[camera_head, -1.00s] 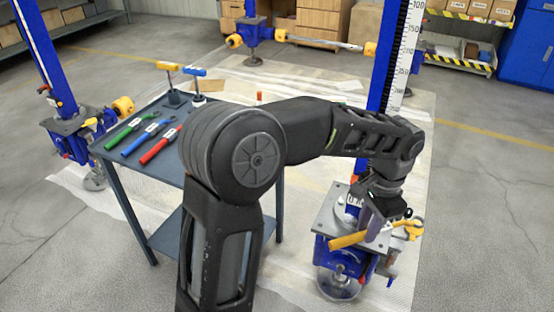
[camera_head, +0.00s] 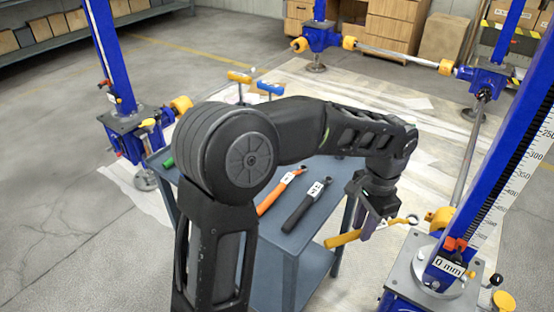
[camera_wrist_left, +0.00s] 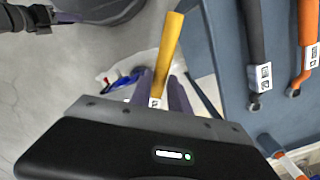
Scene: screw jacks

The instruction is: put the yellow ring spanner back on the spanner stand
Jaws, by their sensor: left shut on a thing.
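The yellow ring spanner (camera_head: 343,239) is held in the jaws of my left gripper (camera_head: 368,226). Its handle points left and its ring end shows to the right of the fingers. In the left wrist view the yellow handle (camera_wrist_left: 171,45) sticks out between the two fingers (camera_wrist_left: 160,92). A grey stand (camera_head: 262,272) with a flat top carries other spanners, including an orange one (camera_head: 280,190) and a black one (camera_head: 306,206). The held spanner is to the right of this stand, apart from it. My left arm hides much of the stand's top. My right gripper is not in view.
A blue screw jack (camera_head: 425,285) with a scale column stands close right of the gripper. Another jack (camera_head: 130,128) stands at the left, another at the back. Yellow and blue T-handles (camera_head: 270,88) rise behind my arm.

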